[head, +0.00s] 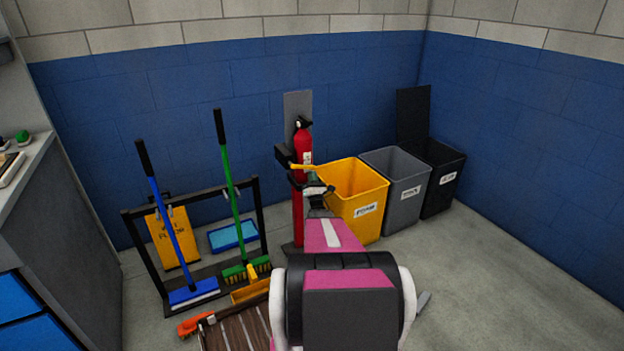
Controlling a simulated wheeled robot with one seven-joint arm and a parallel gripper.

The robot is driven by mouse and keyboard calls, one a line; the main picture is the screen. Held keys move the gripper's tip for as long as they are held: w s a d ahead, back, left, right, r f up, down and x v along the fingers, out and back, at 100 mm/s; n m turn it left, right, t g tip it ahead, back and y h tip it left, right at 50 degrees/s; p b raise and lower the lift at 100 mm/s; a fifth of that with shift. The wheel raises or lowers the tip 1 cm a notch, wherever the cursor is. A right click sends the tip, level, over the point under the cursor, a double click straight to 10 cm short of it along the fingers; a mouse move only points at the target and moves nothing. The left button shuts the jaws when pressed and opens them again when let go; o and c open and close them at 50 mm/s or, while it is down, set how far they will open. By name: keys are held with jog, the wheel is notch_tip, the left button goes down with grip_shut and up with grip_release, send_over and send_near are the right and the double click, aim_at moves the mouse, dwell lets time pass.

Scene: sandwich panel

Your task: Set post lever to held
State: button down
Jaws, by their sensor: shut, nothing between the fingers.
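The post lever (303,167) is a small yellow bar. It sticks out roughly level to the right from a dark bracket on the red post (297,218). My gripper (317,188) is at the end of my pink and black arm, just below and right of the lever. It is shut and empty. I cannot tell whether the fingers touch the lever. Any marking for the lever's positions is too small to read.
Yellow (362,205), grey (402,190) and black bins (440,180) stand close on the right. A rack (262,215) with brooms stands left. A slatted wooden item (240,328) lies low at front.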

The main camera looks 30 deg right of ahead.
jog(key=shift+r, duration=0.1)
jog(key=shift+d+r, duration=0.4)
jog(key=shift+r, duration=0.35)
jog(key=shift+d+r, duration=0.4)
jog(key=shift+r, duration=0.35)
